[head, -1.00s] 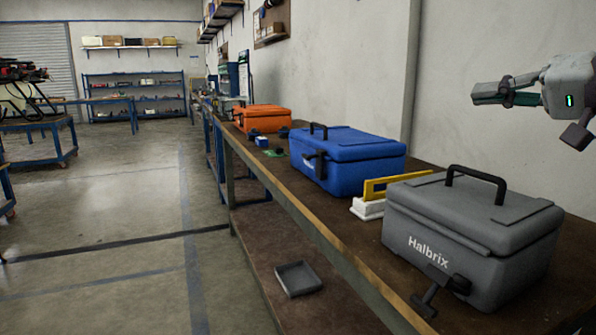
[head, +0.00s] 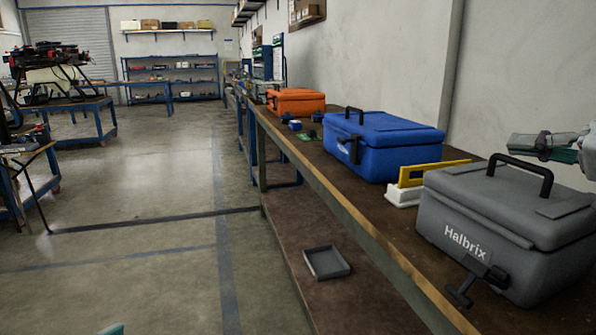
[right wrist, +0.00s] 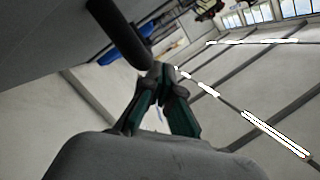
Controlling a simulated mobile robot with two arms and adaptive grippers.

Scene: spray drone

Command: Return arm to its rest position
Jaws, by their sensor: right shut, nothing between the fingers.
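My right gripper (head: 540,147) is at the right edge of the head view, over the back of the grey Halbrix case (head: 500,222) and near its black handle (head: 520,175). Its fingers are closed with nothing between them. In the right wrist view the green-and-grey fingers (right wrist: 160,88) meet at their tips, and a dark bar crosses the view beyond them. The left gripper is not recognisable; only a small teal tip (head: 112,329) shows at the bottom edge of the head view.
The long workbench (head: 345,212) also holds a blue case (head: 385,148), an orange case (head: 297,102) and a yellow-and-white tool (head: 430,172). A grey tray (head: 327,262) lies on the lower shelf. A drone (head: 45,65) stands on a table at left. The floor between is clear.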

